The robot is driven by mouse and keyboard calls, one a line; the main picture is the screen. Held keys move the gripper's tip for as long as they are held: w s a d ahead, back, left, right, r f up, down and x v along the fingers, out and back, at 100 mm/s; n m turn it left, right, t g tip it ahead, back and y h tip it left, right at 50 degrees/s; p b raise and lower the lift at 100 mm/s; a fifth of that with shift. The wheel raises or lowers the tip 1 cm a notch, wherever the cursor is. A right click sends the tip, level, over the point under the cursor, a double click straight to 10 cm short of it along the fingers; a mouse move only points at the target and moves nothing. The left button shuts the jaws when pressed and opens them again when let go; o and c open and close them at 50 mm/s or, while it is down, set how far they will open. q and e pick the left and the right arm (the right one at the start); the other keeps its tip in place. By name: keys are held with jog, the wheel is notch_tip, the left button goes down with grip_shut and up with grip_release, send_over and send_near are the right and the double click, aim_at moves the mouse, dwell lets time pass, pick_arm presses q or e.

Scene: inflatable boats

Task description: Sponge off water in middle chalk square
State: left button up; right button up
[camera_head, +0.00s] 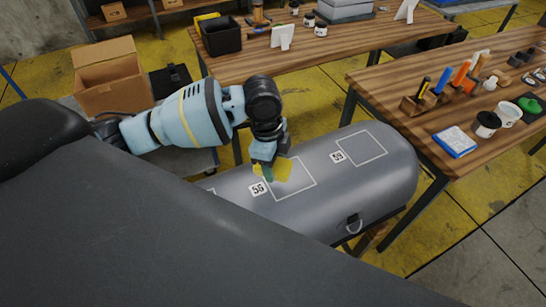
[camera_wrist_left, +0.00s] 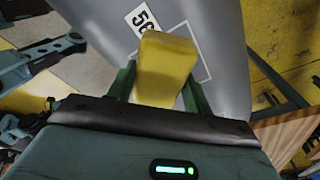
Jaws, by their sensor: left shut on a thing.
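My left gripper (camera_head: 269,170) is shut on a yellow sponge (camera_head: 284,170). In the left wrist view the sponge (camera_wrist_left: 165,68) sits between the two green fingers of my left gripper (camera_wrist_left: 158,90). It is at the middle chalk square (camera_head: 293,180), marked with a "56" label (camera_head: 258,189), on the grey inflatable tube (camera_head: 390,190). The sponge covers part of this square, and I cannot tell whether it touches the surface. Another chalk square (camera_head: 361,148) with a "59" label (camera_head: 338,157) lies to the right. No water is clearly visible. My right gripper is not in view.
A wooden table (camera_head: 400,84) at the right holds tools, cups and a blue-and-white packet (camera_head: 454,142). Another wooden table (camera_head: 340,47) stands behind the tube with a black bin (camera_head: 220,36). A cardboard box (camera_head: 108,78) is at the left.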

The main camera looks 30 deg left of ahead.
pick_arm(q)
jog(key=shift+r, duration=1.7)
jog(key=shift+f, duration=0.1)
